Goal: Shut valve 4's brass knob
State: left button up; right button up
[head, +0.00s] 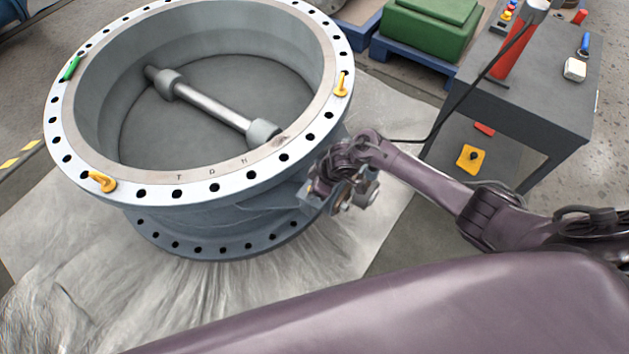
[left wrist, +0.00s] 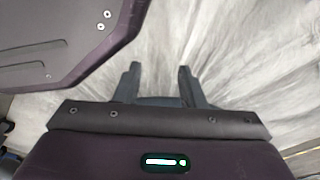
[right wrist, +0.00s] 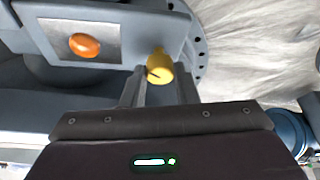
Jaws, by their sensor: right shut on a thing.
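The large grey butterfly valve (head: 250,190) lies on a sheet with its round opening facing up. I see no number on it. In the right wrist view the brass knob (right wrist: 159,64) sits between the fingertips of my right gripper (right wrist: 160,82), which is shut on it. The knob shows a dark slot on its face. In the head view my right gripper (head: 328,184) is at the valve's right side, and the knob is hidden there. My left gripper (left wrist: 158,80) is open and empty above the sheet in the left wrist view.
An orange round piece (right wrist: 85,45) sits on a pale plate beside the knob. The sheet (head: 90,270) around the valve is mostly clear. A grey table (head: 545,90) with a red cylinder, a black cable and small items stands at the right. A green block (head: 428,30) is at the back.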

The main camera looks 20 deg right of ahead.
jog(key=m+h+p, duration=0.1)
jog(key=m+p, duration=0.1)
jog(key=m+t+p, duration=0.1)
jog(key=m+p, duration=0.1)
jog(key=m, duration=0.1)
jog(key=shift+s+a+r+m+h+p, duration=0.15)
jog(key=shift+m+h+p, duration=0.15)
jog(key=shift+h+p, duration=0.1)
jog(key=shift+a+m+t+h+p, duration=0.1)
jog(key=shift+m+t+h+p, duration=0.35)
jog(key=shift+m, duration=0.75)
pick_arm(q)
jog(key=s+a+r, duration=0.1)
jog(key=s+a, duration=0.1)
jog(key=s, duration=0.8)
jog(key=shift+r+g+p, duration=0.3)
jog(key=shift+r+p, duration=0.05)
jog(key=shift+p, duration=0.05)
pick_arm(e)
jog(key=shift+m+h, duration=0.65)
jog(key=shift+m, duration=0.95)
jog(key=o, duration=1)
pick_arm(q)
jog(key=shift+r, duration=0.1)
